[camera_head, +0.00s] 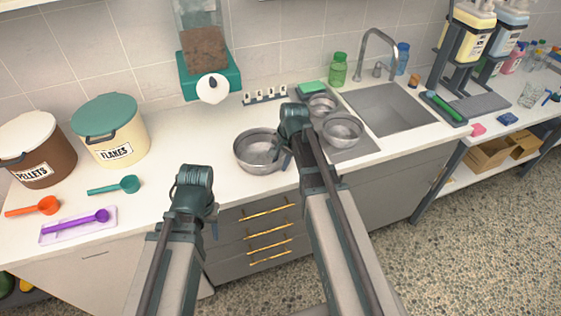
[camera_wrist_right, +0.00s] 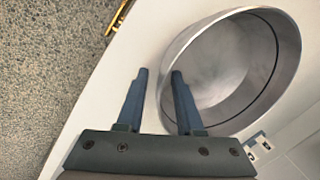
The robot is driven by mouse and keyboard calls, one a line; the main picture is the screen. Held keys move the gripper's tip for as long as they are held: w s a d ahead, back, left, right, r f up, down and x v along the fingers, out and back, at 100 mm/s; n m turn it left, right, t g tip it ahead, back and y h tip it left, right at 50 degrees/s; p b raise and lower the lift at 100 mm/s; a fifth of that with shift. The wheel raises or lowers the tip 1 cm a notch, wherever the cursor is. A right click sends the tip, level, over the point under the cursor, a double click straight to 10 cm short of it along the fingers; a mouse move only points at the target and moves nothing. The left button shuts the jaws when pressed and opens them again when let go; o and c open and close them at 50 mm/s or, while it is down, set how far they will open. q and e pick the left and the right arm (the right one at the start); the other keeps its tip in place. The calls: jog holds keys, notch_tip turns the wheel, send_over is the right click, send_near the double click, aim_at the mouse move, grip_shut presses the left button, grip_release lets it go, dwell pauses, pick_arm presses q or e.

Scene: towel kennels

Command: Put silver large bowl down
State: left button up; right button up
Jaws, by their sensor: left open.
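The large silver bowl (camera_head: 257,150) rests level on the white counter in the head view, left of the sink. It fills the upper right of the right wrist view (camera_wrist_right: 228,62). My right gripper (camera_head: 284,157) is at the bowl's right rim. In the right wrist view its two fingers (camera_wrist_right: 159,75) are apart, one outside the bowl and one over the inside, with the rim between them and a gap showing. My left gripper (camera_head: 211,215) is open and empty in front of the counter, left of the bowl; its fingers are partly hidden by my arm.
Two smaller silver bowls (camera_head: 343,130) stand by the sink (camera_head: 390,110). A pellets bin (camera_head: 38,150), a flakes bin (camera_head: 112,130) and several scoops (camera_head: 115,187) are at the left. A dispenser (camera_head: 208,70) hangs behind the large bowl. The counter left of this bowl is clear.

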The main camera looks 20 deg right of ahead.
jog(key=p+v, duration=1.2)
jog(key=s+a+n+g+h, duration=0.2)
jog(key=s+a+n, duration=1.2)
jog(key=s+a, duration=0.2)
jog(key=shift+s+a+n+h, duration=0.15)
jog(key=shift+a+n+h, duration=0.15)
jog(key=shift+h, duration=0.1)
notch_tip(320, 180, down, 4)
jog(key=b, duration=0.4)
jog(key=shift+f, duration=0.2)
